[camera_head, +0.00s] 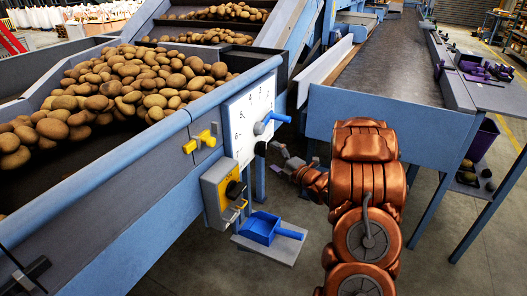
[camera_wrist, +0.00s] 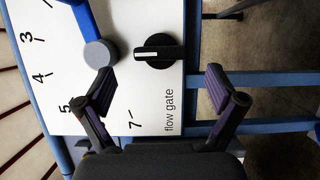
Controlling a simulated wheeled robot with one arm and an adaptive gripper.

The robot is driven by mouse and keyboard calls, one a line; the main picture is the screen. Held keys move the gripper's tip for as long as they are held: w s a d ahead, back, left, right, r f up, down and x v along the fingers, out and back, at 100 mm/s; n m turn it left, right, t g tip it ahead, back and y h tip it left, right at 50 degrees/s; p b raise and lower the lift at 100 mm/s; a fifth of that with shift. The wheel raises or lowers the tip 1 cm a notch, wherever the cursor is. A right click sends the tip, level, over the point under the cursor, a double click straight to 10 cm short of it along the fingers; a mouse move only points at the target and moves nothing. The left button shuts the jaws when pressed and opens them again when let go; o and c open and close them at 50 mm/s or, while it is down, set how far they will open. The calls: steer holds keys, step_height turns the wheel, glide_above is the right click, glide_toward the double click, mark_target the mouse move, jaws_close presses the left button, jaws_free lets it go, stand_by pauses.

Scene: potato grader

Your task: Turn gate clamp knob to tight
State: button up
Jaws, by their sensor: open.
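The black gate clamp knob (camera_wrist: 158,51) with a pale pointer line sits on a white scale panel (camera_wrist: 60,20) marked "flow gate" in the wrist view. In the head view the knob (camera_head: 260,148) is small, at the lower right of the panel (camera_head: 240,135). A grey round end (camera_wrist: 98,53) of the blue gate lever (camera_wrist: 82,15) lies left of the knob. My gripper (camera_wrist: 160,82) is open and empty. Its fingertips lie either side of and below the knob in the wrist view, apart from it. In the head view my gripper (camera_head: 287,160) is small, just right of the panel.
A yellow switch box (camera_head: 217,195) and a yellow handle (camera_head: 200,142) are on the hopper side. A blue dustpan (camera_head: 262,228) lies on a low shelf below. Potatoes (camera_head: 130,85) fill the hopper. A blue-framed conveyor (camera_head: 370,125) stands right of the panel.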

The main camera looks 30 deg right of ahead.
mark_target(265, 151)
steer(key=shift+w+a, duration=0.25)
steer(key=shift+w, duration=1.2)
steer(key=shift+w+a, duration=0.2)
steer(key=shift+w, duration=1.25)
steer(key=c, duration=1.2)
